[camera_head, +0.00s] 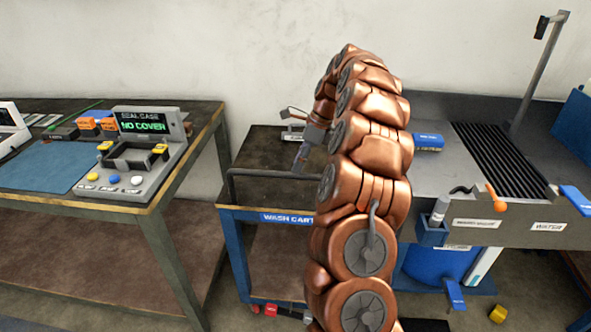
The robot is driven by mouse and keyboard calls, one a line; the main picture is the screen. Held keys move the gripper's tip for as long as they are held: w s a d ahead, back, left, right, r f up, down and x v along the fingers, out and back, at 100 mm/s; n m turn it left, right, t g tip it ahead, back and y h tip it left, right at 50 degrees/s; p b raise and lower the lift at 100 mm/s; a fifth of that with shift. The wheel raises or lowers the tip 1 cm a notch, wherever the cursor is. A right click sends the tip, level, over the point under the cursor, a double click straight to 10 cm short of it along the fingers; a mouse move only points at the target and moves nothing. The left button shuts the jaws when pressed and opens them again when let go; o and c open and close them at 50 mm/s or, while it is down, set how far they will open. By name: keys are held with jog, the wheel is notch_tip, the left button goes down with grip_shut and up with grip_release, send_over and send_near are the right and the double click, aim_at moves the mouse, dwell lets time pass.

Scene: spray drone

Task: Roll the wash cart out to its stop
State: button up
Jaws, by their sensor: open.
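The wash cart (247,214) stands in the middle, between the left workbench and the grey wash station. It has a blue frame with a label, a dark top and a lower shelf. A dark grey handle bar (268,172) runs along its near edge. My copper-coloured arm rises in front of the cart and hides its right part. My gripper (300,160) is open, pointing down, over the cart top and close to the handle bar. I cannot tell whether it touches the bar. Its fingertips are small and partly unclear.
The left workbench (150,215) holds a console (135,160) reading "NO COVER" and a blue mat (45,171). The wash station (500,205) with a black grate stands right. A red pedal-like part (270,310) shows low at the cart. A yellow block (498,313) lies on the floor.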

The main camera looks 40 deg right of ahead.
jog(key=shift+x, duration=1.55)
grip_shut()
